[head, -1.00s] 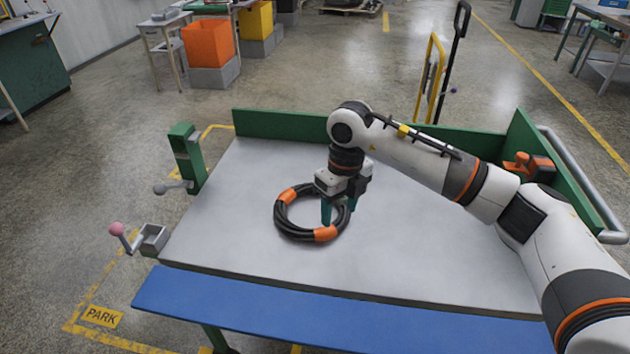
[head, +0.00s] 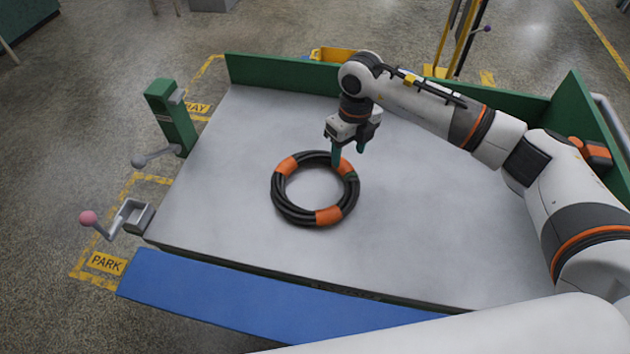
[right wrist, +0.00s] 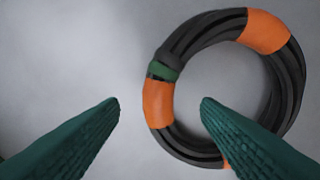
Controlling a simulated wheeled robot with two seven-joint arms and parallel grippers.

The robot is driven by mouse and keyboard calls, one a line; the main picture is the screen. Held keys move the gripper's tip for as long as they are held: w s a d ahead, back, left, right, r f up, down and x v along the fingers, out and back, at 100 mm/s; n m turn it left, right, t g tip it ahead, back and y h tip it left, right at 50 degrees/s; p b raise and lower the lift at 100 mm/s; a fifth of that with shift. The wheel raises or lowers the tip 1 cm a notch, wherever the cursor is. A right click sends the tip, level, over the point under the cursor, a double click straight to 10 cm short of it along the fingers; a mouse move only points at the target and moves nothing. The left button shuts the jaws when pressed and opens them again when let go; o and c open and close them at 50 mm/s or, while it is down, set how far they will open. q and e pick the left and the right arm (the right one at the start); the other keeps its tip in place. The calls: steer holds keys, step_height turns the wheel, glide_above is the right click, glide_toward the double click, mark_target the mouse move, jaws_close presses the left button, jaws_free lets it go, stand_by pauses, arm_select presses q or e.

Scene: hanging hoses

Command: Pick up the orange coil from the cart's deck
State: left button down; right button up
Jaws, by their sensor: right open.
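The orange coil (head: 328,215) is a ring of black hose with orange bands, lying flat on the cart's grey deck (head: 230,170). In the right wrist view the coil (right wrist: 267,30) fills the right half, with a dark green band beside one orange band. My right gripper (head: 348,158) is open and empty, pointing down at the coil's far right side. In the right wrist view my right gripper (right wrist: 160,103) has one finger overlapping the coil and the other over bare deck. Whether the fingers touch the coil cannot be told. My left gripper is not in view.
Green walls (head: 270,74) edge the deck at the back and right. A green post (head: 172,115) and a pink-knobbed crank (head: 90,218) stand at its left. A blue strip (head: 240,300) runs along the front. An orange object (head: 592,152) sits at the right wall.

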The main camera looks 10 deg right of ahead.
mark_target(345, 165)
steer(key=shift+w+a+f+p, duration=0.1)
steer(key=shift+f+p, duration=0.5)
steer(key=shift+f, duration=2.2)
steer(key=shift+c, duration=0.6)
steer(key=shift+r, duration=0.1)
jaws_close()
